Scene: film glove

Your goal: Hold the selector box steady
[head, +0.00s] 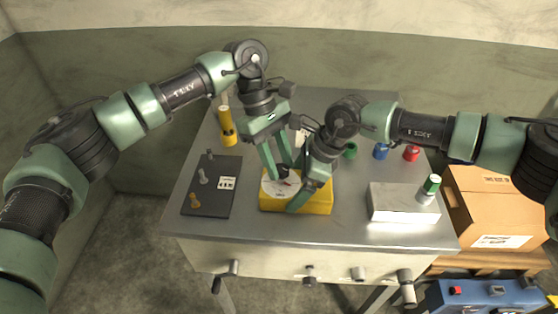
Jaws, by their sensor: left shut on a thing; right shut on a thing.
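The yellow selector box (319,205) sits on the metal table, with a pale round dial face (270,188) on its top. My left gripper (281,174) reaches down from above, its fingers around the small dark knob (283,172) at the dial; the exact contact is small and partly hidden. My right gripper (303,192) comes in from the right, low over the box. One of its fingers lies against the box near the front; the other is mostly hidden. It appears shut on the box. The two grippers are close together.
A dark panel (225,200) with several levers lies left of the box, and a yellow cylinder (227,127) stands behind it. Green, blue (380,151) and red (411,153) pieces stand behind.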

